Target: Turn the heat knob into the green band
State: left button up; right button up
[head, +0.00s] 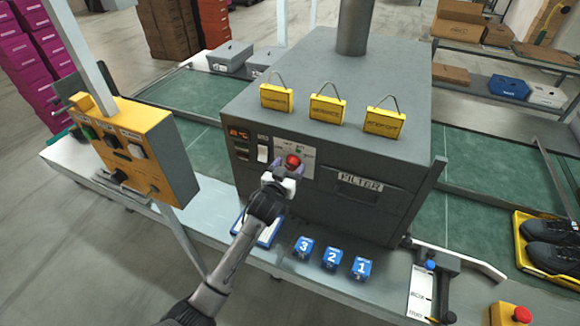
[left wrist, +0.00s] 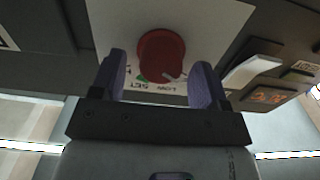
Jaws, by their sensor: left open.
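The red heat knob (head: 293,161) sits on a white dial plate on the front of the grey oven (head: 330,115). In the left wrist view the knob (left wrist: 162,56) has a pale pointer mark at its lower right, and printed words and a small bit of green (left wrist: 128,76) show beside it. My left gripper (head: 286,170) is at the knob. In the left wrist view its two purple fingers (left wrist: 160,82) stand open on either side of the knob, with gaps visible. Whether the pointer is in the green band I cannot tell. My right gripper is not in view.
A white switch (head: 262,153) and a red display (head: 238,134) are left of the knob. A filter drawer (head: 358,182) is to the right. Blue numbered blocks (head: 331,258) stand on the bench below. A yellow control box (head: 140,148) stands at left.

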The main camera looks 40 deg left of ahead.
pick_arm(q)
jog(key=shift+w+a, duration=0.1)
jog(key=shift+w, duration=0.3)
jog(key=shift+c, duration=0.5)
jog(key=c, duration=0.8)
